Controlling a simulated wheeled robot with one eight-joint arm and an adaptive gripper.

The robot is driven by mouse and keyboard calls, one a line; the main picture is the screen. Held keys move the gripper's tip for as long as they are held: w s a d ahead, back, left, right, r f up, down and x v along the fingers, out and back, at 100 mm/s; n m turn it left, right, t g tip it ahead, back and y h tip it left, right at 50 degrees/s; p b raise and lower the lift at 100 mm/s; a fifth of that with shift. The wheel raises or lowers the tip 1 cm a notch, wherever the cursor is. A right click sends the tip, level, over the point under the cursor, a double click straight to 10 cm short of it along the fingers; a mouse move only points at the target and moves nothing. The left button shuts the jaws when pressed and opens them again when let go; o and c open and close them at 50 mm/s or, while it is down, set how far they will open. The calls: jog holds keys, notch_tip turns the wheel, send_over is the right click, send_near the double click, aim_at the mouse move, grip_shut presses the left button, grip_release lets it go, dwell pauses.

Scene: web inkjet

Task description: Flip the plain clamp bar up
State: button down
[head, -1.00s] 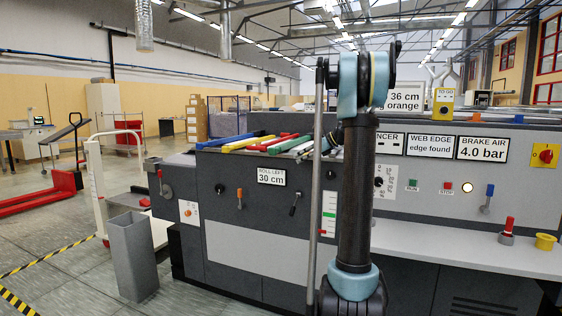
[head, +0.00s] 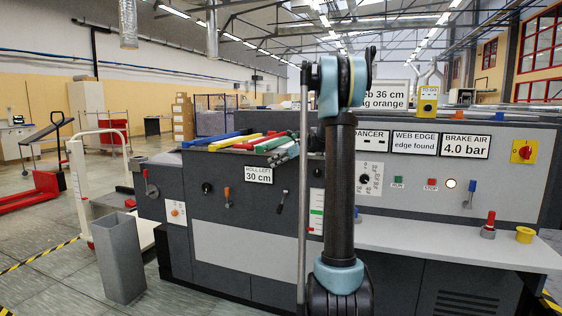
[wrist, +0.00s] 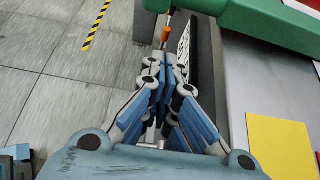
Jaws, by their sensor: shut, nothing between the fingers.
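Several clamp bars lie side by side on top of the grey machine in the head view. I cannot surely tell which is the plain bar. In the wrist view my gripper (wrist: 165,62) is shut and empty, above the machine's side and the floor. A large green bar (wrist: 270,25) crosses the top right, just beyond the fingertips.
In the wrist view a small orange lever (wrist: 165,34) stands beyond my fingertips, and a yellow square (wrist: 280,145) lies on a grey surface at right. A grey bin (head: 118,258) stands left of the machine. Floor at the left front is mostly clear.

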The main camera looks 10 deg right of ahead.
jog(key=shift+w+a+r, duration=0.35)
jog(key=shift+a+r, duration=0.3)
jog(key=shift+a, duration=0.05)
jog(key=shift+w+a+r, duration=0.35)
jog(key=shift+a+r, duration=0.25)
jog(key=shift+a, duration=0.1)
